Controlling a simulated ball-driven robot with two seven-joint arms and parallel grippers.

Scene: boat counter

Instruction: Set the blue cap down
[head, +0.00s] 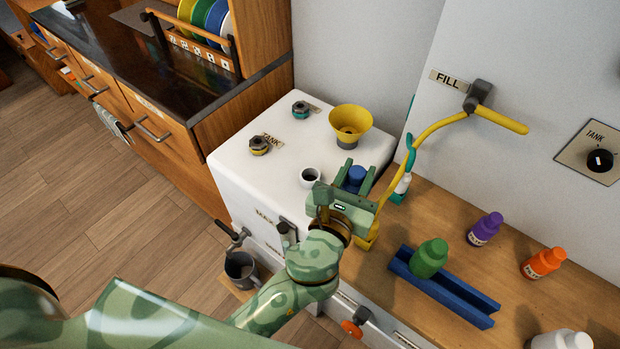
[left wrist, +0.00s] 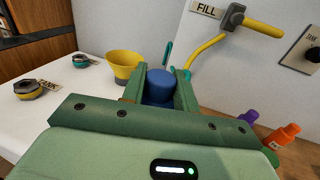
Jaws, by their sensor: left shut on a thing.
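The blue cap (head: 356,174) is between the fingers of my left gripper (head: 357,176), near the right part of the white tank's top. In the left wrist view the blue cap (left wrist: 160,85) shows between the two green fingers of the left gripper (left wrist: 160,90). The left gripper is shut on it. I cannot tell whether the cap touches the surface below. The white tank (head: 240,160) has an open white neck (head: 310,177) just left of the gripper. My right gripper is not in view.
A yellow funnel (head: 350,120) stands behind the gripper, with two capped fittings (head: 300,109) (head: 259,145) to its left. A yellow hose (head: 440,125) runs at the right. A blue rack (head: 455,293) holds a green bottle (head: 429,258). Purple (head: 485,229) and orange bottles (head: 543,263) stand right.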

